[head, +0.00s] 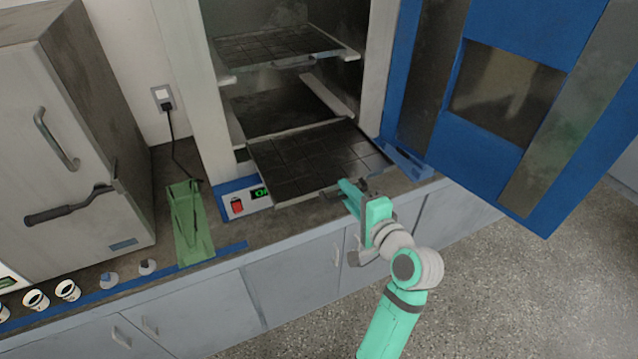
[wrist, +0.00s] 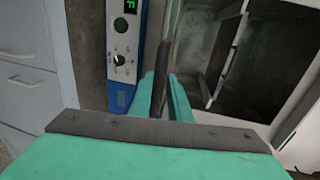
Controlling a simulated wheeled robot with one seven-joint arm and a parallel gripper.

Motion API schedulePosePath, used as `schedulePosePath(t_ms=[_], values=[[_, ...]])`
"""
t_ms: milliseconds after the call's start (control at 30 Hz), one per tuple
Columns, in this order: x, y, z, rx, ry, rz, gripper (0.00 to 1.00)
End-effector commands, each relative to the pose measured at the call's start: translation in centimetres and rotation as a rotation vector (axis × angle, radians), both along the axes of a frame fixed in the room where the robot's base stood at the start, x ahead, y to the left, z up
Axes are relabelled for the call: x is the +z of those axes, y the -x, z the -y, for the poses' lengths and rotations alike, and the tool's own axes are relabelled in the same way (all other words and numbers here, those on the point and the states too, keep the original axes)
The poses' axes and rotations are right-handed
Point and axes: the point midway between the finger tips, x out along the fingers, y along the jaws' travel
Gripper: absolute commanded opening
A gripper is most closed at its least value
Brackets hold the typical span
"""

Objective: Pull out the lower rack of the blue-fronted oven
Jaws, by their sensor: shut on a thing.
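The blue-fronted oven stands on the counter with its blue door (head: 480,140) swung wide open to the right. Its lower rack (head: 310,160) is a dark gridded shelf, slid partly out of the chamber so that its front edge is past the oven's front. The upper rack (head: 275,45) sits inside, above it. My gripper (head: 350,190) is at the front edge of the lower rack, right of its middle.
A grey oven (head: 70,130) with a closed door stands at the left. A green tray (head: 190,225) and several small white cups (head: 67,290) are on the counter. The oven's control panel (wrist: 122,55) is beside my fingers. The floor (head: 480,270) in front is clear.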

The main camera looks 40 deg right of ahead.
Motion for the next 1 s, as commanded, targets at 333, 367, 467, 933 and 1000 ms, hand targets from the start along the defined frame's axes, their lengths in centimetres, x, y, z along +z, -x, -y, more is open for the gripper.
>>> schedulePosePath(t_ms=[333,367,467,933,1000], values=[[-1.2,2.0,0.6,-0.022,-0.016,-0.024,0.0],[-1.2,2.0,0.6,-0.022,-0.016,-0.024,0.0],[-1.2,2.0,0.6,-0.021,-0.016,-0.024,0.0],[-0.8,1.8,0.4,-0.017,-0.01,-0.016,0.28],[-0.7,1.8,0.4,-0.016,-0.01,-0.015,0.28]])
